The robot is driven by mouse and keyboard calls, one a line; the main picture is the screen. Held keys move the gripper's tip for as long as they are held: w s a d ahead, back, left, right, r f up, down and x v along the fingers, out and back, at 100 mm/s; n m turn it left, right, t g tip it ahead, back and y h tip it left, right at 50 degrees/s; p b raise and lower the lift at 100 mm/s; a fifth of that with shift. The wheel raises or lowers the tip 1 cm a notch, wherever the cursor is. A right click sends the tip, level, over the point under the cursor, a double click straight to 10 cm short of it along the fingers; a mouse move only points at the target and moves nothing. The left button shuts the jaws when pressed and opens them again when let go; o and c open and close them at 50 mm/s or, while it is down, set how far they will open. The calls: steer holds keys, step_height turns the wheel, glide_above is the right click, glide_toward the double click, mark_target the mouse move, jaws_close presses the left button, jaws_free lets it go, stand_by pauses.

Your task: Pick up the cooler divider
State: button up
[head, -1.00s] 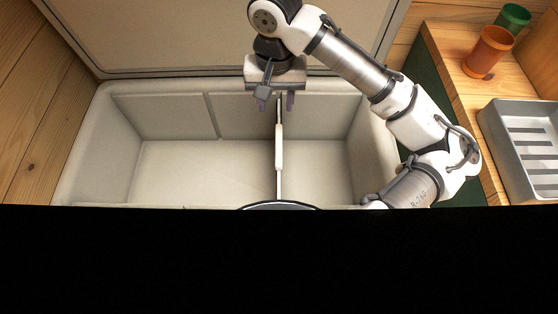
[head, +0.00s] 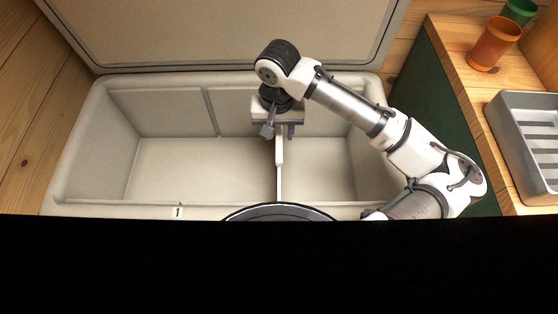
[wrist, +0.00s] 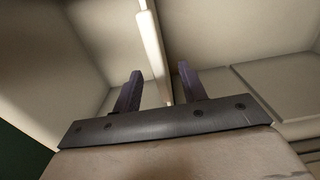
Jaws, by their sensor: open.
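The cooler divider (head: 279,160) is a thin white upright panel with a thicker strip along its top edge. It stands inside the open cooler (head: 75,200), right of the middle, running from front to back. My gripper (head: 278,134) is over the far part of the divider and points down into the cooler. In the wrist view my gripper (wrist: 157,88) is open, and the divider (wrist: 153,42) runs between and beyond the two dark fingers. I cannot tell whether either finger touches it. The far end of the divider is hidden by my gripper in the head view.
The cooler's raised lid (head: 220,30) stands behind it. A wooden counter (head: 470,100) at the right holds an orange cup (head: 494,44), a green cup (head: 519,12) and a grey slotted tray (head: 525,140). The cooler's left compartment is empty. Black covers the lower head view.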

steer(key=shift+s+d+f, duration=0.1)
steer(key=shift+d+f, duration=0.05)
steer(key=shift+f, duration=1.8)
jaws_close()
